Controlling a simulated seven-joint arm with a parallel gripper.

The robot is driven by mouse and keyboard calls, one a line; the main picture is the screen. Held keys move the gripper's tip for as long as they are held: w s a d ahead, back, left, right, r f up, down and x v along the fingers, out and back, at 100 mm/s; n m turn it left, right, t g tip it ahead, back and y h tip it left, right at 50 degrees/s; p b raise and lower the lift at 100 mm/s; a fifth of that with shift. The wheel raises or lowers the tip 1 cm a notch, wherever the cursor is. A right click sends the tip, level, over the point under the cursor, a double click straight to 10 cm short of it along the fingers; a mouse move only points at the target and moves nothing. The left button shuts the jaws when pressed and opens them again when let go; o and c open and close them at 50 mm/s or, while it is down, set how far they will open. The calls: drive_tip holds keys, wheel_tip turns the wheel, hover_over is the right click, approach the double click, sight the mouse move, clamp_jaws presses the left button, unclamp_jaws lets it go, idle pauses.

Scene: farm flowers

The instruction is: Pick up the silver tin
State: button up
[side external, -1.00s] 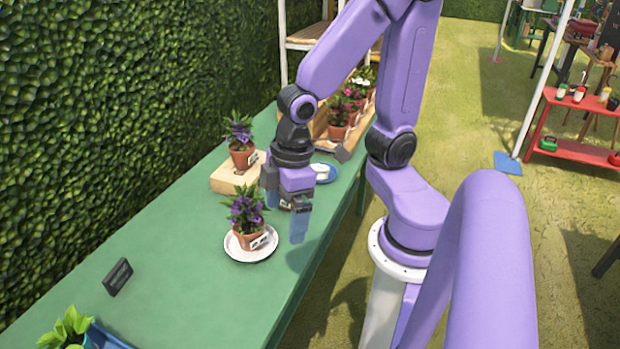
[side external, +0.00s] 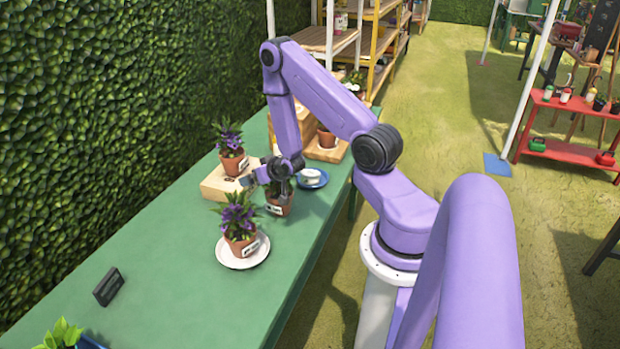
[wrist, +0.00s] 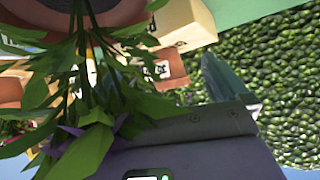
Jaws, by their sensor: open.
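I cannot make out a silver tin for certain. A small pale, whitish-grey round object (side external: 310,174) sits on a blue plate (side external: 318,184) at the table's right edge; it is too small to tell if it is the tin. My gripper (side external: 268,184) is open, low over the table, left of that plate and close above a terracotta pot (side external: 277,206) with a label. In the wrist view one finger (wrist: 225,75) shows; leaves (wrist: 90,110) of a plant fill the left side, close to the camera, and hide the other finger.
A purple-flowered pot (side external: 241,240) stands on a white plate (side external: 238,262) in front of my gripper. Another stands on a wooden block (side external: 215,183) behind left. A wooden stand (side external: 325,150) is behind. The green table's front left is mostly clear, beside a small black sign (side external: 108,287).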

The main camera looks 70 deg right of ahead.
sight(311, 172)
drive_tip(key=s+d+f+m+h, duration=0.1)
drive_tip(key=s+d, duration=0.1)
drive_tip(key=d, duration=0.1)
drive_tip(key=s+d+f+m+h, duration=0.1)
drive_tip(key=s+d, duration=0.2)
drive_tip(key=s+d+f+m+h, duration=0.1)
drive_tip(key=s+d+h, duration=0.1)
drive_tip(key=s+d, duration=0.1)
drive_tip(key=shift+d+m, duration=0.1)
drive_tip(key=shift+m, duration=0.3)
drive_tip(key=s+m, duration=0.1)
drive_tip(key=s, duration=0.1)
drive_tip(key=s+f+m+g+h, duration=0.1)
drive_tip(key=s, duration=0.1)
drive_tip(key=s+d+h, duration=0.1)
drive_tip(key=s, duration=0.1)
drive_tip(key=shift+s+f+m+g, duration=0.15)
drive_tip(key=shift+s+m+g, duration=0.2)
drive_tip(key=shift+m+g, duration=0.05)
drive_tip(key=shift+d, duration=0.15)
drive_tip(key=shift+x, duration=3.6)
drive_tip(key=shift+s, duration=0.1)
drive_tip(key=c, duration=1.1)
drive_tip(key=shift+c, duration=0.2)
drive_tip(key=shift+r, duration=0.25)
